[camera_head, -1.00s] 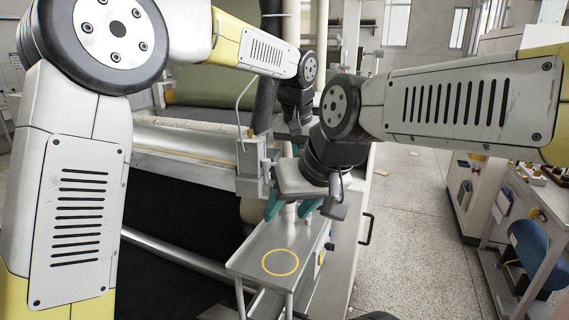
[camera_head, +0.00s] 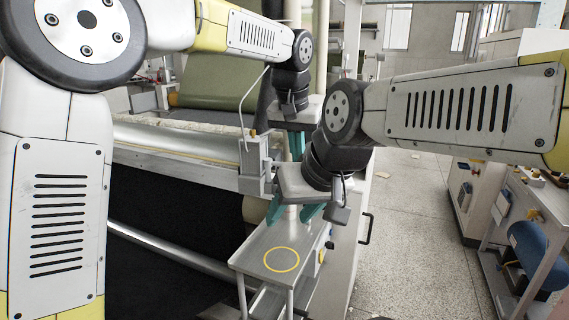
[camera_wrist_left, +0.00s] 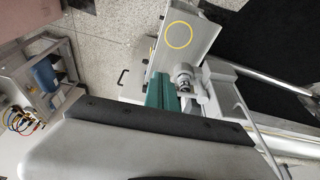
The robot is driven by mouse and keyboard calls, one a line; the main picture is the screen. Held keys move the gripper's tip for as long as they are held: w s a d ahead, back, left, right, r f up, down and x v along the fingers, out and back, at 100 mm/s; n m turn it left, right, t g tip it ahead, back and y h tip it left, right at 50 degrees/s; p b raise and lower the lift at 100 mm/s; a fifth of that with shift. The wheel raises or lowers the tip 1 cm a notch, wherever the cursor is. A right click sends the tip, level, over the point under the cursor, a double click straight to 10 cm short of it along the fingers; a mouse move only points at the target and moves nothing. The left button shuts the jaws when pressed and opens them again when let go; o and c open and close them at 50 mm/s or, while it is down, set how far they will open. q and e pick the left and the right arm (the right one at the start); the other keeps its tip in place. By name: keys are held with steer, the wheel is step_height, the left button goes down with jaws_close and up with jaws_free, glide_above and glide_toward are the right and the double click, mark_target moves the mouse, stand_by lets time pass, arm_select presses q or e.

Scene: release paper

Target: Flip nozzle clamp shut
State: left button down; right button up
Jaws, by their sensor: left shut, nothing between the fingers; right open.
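A grey metal block (camera_head: 256,166), which looks like the nozzle clamp, sits at the end of the machine's roller, with a thin pale tube rising from it. In the left wrist view a round metal fitting (camera_wrist_left: 186,76) shows there; I cannot tell whether the clamp is open. My left gripper (camera_head: 297,150) points down just behind and right of the block, its teal fingers shut and empty. Its fingers (camera_wrist_left: 160,92) show beside the fitting; contact cannot be told. My right gripper (camera_head: 291,214) is open and empty, lower and nearer, above the small metal table, partly hiding this area.
The small metal table (camera_head: 254,258) carries a yellow ring mark (camera_head: 281,259). The long roller (camera_head: 180,143) and dark machine front lie to the left. A side bench with a blue cylinder (camera_head: 535,248) stands at the right. The speckled floor (camera_head: 405,235) between is mostly clear.

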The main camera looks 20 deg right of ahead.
arm_select(q)
steer(key=v, duration=0.6)
steer(key=shift+s+r, duration=0.25)
steer(key=shift+s, duration=0.05)
steer(key=shift+a, duration=0.1)
steer(key=s+a+n+t, duration=0.1)
steer(key=s+a+n, duration=0.15)
steer(key=a, duration=1.65)
steer(key=s+a+f+n+t, duration=0.1)
steer(key=s+a+f+n, duration=0.1)
steer(key=s+a+f, duration=0.3)
steer(key=s+a+f+n+t, duration=0.1)
steer(key=s+a+f+n, duration=0.1)
steer(key=s+a+f, duration=0.3)
steer(key=s+a, duration=0.3)
steer(key=a, duration=0.2)
steer(key=shift+f, duration=0.3)
steer(key=shift+s, duration=0.15)
